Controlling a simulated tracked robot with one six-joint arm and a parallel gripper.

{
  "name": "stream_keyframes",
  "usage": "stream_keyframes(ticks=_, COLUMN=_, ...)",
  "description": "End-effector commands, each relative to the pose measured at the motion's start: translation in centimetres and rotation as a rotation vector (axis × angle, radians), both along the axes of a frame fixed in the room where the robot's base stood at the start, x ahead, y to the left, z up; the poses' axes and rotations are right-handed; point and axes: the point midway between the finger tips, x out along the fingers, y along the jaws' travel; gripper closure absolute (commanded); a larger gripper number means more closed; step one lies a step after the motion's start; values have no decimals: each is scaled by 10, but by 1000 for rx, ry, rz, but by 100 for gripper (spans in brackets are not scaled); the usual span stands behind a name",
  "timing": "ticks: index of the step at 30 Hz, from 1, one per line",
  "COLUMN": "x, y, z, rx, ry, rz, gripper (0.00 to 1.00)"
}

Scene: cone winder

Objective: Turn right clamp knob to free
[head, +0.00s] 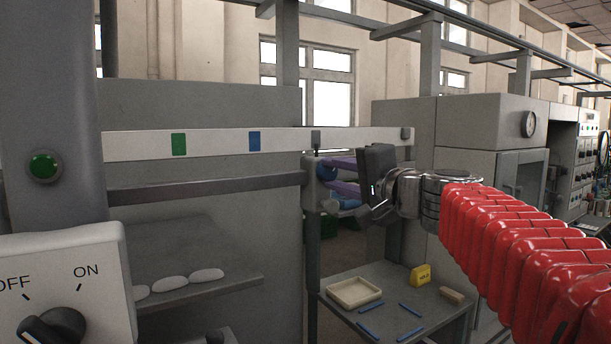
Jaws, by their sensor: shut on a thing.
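My gripper (333,175) reaches in from the right on my red arm. Its two purple fingers point left and are shut on a small dark blue knob (325,173), which I take to be the right clamp knob. The knob sits at the grey bracket (312,171) at the right end of the horizontal rail (210,187). The fingers and the bracket hide much of the knob, so its turn angle cannot be read. A light blue rounded part (347,204) shows just below the fingers.
A white strip (215,143) with green and blue marks runs above the rail. Below, a grey table (395,330) holds a cream tray (354,292), several blue sticks, a yellow block (420,275) and a tan block (451,295). An OFF/ON switch box (95,265) stands front left.

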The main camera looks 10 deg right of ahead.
Motion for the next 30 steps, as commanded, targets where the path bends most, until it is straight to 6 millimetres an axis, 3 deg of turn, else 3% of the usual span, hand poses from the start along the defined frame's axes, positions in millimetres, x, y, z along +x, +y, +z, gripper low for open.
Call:
stream_keyframes(ticks=15, x=1, y=-4, z=-3, rx=25, ry=15, rz=-9, gripper=94)
stream_keyframes(ticks=16, x=1, y=-4, z=-3, rx=25, ry=15, rz=-9, gripper=70)
stream_keyframes(ticks=23, x=1, y=-2, z=-2, rx=25, ry=14, rz=-5, gripper=54)
stream_keyframes(ticks=30, x=0, y=-1, z=-1, rx=24, ry=12, rz=-2, gripper=53)
